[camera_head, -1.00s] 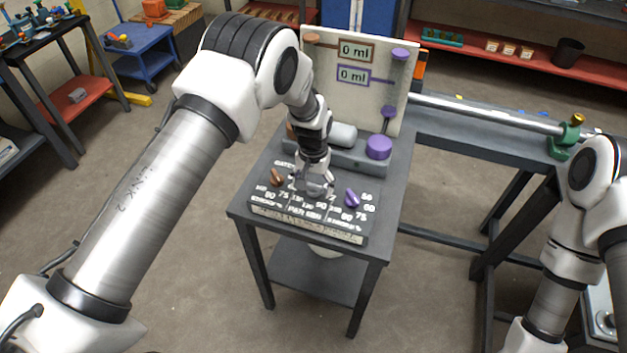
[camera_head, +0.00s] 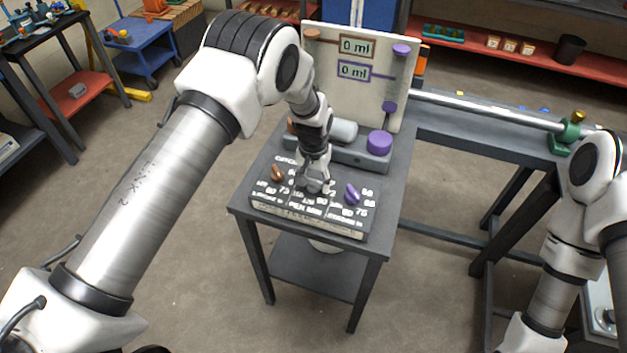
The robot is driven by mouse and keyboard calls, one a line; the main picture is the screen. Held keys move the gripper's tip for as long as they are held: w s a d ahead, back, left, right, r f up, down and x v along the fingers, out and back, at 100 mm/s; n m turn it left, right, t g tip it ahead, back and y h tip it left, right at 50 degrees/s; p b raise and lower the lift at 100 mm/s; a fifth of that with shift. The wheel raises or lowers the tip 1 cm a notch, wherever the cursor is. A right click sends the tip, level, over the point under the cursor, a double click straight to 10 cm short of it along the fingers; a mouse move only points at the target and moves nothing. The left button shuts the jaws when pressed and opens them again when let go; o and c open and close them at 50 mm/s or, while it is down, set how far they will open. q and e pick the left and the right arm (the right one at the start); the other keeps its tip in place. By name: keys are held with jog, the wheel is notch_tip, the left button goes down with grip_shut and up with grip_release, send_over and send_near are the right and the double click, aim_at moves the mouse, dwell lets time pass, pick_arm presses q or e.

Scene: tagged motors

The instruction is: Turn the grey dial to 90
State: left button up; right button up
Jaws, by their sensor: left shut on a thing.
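The dial panel (camera_head: 307,217) lies on the small dark table, with white numbers and lettering on it. An orange-brown dial (camera_head: 277,173) sits at its left and a purple dial (camera_head: 352,194) at its right. My left gripper (camera_head: 315,187) points down at the middle of the panel, between these two dials. It is shut on the grey dial, which its fingers hide almost wholly, so the dial's pointing direction cannot be read. My right arm (camera_head: 575,245) stands at the right edge; its gripper is outside the picture.
Behind the panel stands an upright board (camera_head: 355,80) with two "0 ml" displays. In front of it are a grey cylinder (camera_head: 344,132) and a purple cylinder (camera_head: 380,143). A metal bar (camera_head: 485,108) runs along the bench at right.

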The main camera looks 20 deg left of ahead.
pick_arm(q)
jog(key=shift+f, duration=0.1)
jog(key=m, duration=0.3)
jog(key=shift+m+b, duration=0.4)
jog(key=m, duration=0.4)
jog(key=shift+m, duration=0.3)
jog(key=o, duration=1.2)
jog(key=shift+c, duration=0.2)
jog(key=shift+w+d+f, duration=0.1)
jog(key=shift+w+d, duration=0.05)
jog(key=shift+w, duration=0.05)
